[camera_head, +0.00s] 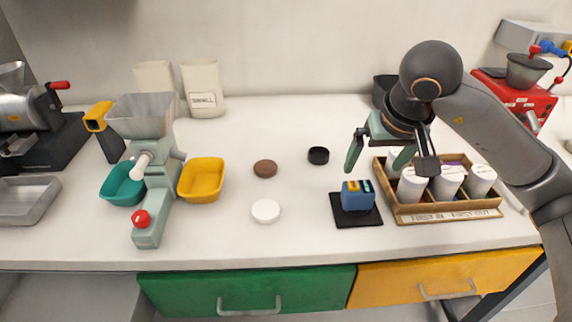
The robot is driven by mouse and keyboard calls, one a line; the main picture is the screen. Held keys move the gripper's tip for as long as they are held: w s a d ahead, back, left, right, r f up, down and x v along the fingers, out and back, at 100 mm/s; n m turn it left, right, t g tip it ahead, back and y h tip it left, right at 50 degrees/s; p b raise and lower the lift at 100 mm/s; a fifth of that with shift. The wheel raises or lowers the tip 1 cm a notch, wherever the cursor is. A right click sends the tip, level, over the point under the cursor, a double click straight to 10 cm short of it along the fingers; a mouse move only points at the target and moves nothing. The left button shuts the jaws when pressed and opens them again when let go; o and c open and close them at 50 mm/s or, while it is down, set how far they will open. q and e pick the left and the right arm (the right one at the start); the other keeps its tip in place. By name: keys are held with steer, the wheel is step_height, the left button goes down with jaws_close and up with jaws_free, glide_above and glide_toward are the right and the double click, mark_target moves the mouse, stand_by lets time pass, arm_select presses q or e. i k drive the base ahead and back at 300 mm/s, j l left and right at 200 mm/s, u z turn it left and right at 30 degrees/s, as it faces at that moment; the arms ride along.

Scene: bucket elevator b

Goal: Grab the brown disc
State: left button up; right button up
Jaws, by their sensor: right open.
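The brown disc (265,168) lies flat on the white countertop, near the middle of the head view. It is small and round, with nothing on top of it. My right gripper (376,163) comes in from the right and hangs above the counter, to the right of the disc and well apart from it. Its green fingers are spread and nothing shows between them. My left gripper is not in the head view.
A white disc (265,211) and a black disc (318,155) lie near the brown one. A yellow tray (202,180) stands left, beside a green mill (150,175). A blue block (357,196) on a black pad and a wooden rack (450,212) of cylinders stand right.

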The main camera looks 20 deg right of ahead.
mark_target(266, 168)
steer(key=i+l+u, duration=0.15)
steer(key=l+u, duration=0.55)
steer(key=l, duration=0.25)
steer(key=i, duration=0.05)
